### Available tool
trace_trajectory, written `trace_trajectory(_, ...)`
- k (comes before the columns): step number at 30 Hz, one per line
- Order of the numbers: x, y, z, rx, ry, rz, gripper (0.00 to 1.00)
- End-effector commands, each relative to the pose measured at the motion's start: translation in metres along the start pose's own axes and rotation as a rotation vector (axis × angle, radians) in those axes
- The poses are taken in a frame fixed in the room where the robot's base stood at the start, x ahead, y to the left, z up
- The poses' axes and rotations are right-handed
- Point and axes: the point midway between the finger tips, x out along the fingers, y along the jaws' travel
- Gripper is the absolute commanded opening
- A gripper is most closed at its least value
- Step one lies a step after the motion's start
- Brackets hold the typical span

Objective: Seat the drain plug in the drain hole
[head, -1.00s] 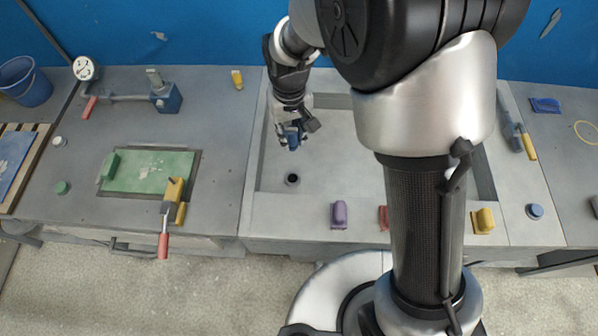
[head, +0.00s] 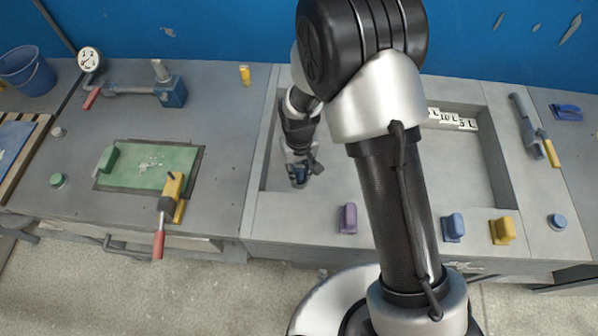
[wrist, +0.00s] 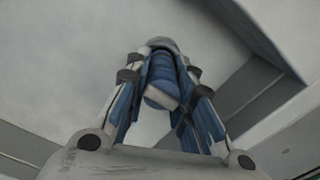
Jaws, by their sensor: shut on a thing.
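My gripper (head: 298,181) is low inside the left part of the grey mould (head: 262,215), close to its floor. In the wrist view my gripper (wrist: 160,105) is shut on a blue piece with a pale end (wrist: 161,97), which I take to be the drain plug. The piece lies between the two fingers and looks somewhat tilted in that view. The drain hole does not show in either current view; my gripper and the held piece seem to cover that spot. I cannot tell whether the plug touches the hole.
The mould's walls surround my gripper. Purple (head: 347,218), blue (head: 453,228) and yellow (head: 502,230) blocks stand along its front edge. White raised lettering (head: 450,119) lies at the back right. A green panel (head: 150,166) and clamp (head: 170,197) are on the left table.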

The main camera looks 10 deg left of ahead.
Motion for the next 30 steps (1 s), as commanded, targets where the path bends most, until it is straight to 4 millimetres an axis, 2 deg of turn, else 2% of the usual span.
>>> trace_trajectory(2,0.0106,0.0,0.0,0.0,0.0,0.0,0.0)
trace_trajectory(13,0.0137,0.0,-0.0004,0.0,0.001,0.0,0.0)
trace_trajectory(14,0.0139,0.0,-0.0003,0.0,0.001,0.0,0.23)
trace_trajectory(15,0.0131,0.0,-0.0003,0.0,0.001,0.0,0.26)
trace_trajectory(23,0.0127,0.0,-0.0003,0.0,0.001,0.0,0.42)
trace_trajectory(30,0.0127,0.0,-0.0002,0.0,0.001,0.0,0.42)
